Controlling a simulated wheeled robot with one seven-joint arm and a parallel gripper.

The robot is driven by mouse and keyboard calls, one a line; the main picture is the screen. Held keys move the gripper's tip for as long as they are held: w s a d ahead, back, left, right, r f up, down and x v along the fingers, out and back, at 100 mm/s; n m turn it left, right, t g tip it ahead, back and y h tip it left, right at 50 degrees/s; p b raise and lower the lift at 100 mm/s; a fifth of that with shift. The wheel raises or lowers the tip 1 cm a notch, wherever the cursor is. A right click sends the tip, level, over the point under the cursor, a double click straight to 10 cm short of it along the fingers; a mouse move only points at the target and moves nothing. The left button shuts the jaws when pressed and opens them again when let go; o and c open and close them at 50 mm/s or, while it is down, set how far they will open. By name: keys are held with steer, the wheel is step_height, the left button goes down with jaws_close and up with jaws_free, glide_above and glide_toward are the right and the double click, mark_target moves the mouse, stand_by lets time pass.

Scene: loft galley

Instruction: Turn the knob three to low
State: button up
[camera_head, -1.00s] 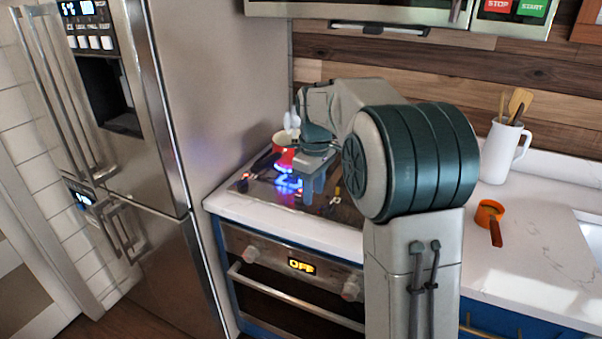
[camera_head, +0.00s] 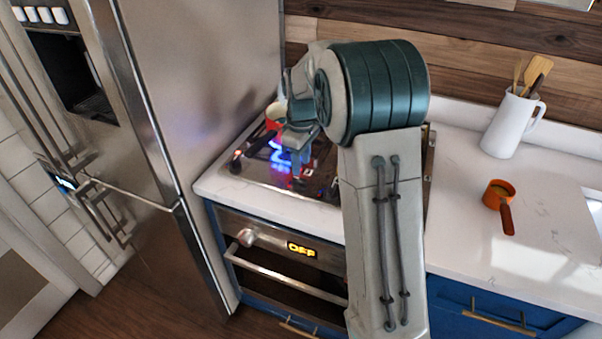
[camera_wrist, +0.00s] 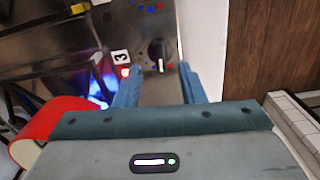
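Knob three (camera_wrist: 157,54) is a black dial with a white mark, beside a label reading 3 (camera_wrist: 120,57) in the wrist view. A small red light glows under the label. My gripper (camera_wrist: 157,72) is open, with one blue finger on each side of the knob's line. The knob shows just beyond and between the fingertips; I see no clear contact. In the head view my gripper (camera_head: 297,166) is over the stovetop (camera_head: 320,185), and the knob cannot be made out there.
A red pot (camera_head: 275,112) stands near a blue flame (camera_head: 281,152); the pot also shows in the wrist view (camera_wrist: 60,116). The oven display (camera_head: 301,250) reads OFF. An orange pan (camera_head: 498,190) and a white utensil jug (camera_head: 512,122) stand on the right counter. The fridge (camera_head: 200,100) is at left.

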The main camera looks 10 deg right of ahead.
mark_target(301, 179)
steer(key=shift+f, duration=2.75)
jaws_close()
